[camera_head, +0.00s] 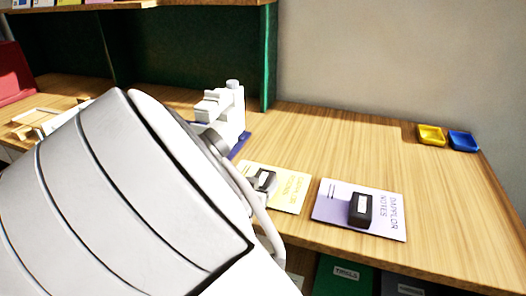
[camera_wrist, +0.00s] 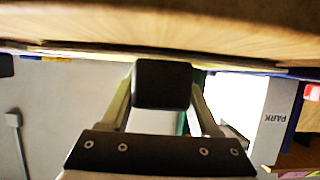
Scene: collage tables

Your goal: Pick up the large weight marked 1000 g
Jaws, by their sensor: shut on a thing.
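A dark block-shaped weight (camera_head: 265,180) with a pale label is at the yellow booklet (camera_head: 291,194), partly hidden by my arm. My gripper (camera_wrist: 163,88) is shut on this weight, with one finger on each side; the dark weight also shows in the wrist view (camera_wrist: 162,84). I cannot tell whether it touches the booklet or is slightly above it. A second dark weight (camera_head: 360,209) with a pale label lies on the lilac booklet (camera_head: 388,222) to the right, apart from my gripper. The markings on both weights are too small to read.
A white microscope (camera_head: 226,110) stands behind the held weight, close to my arm. A yellow tray (camera_head: 431,135) and a blue tray (camera_head: 462,141) sit at the far right back. The wooden table (camera_head: 345,142) is clear between them and the booklets. Binders stand below the front edge.

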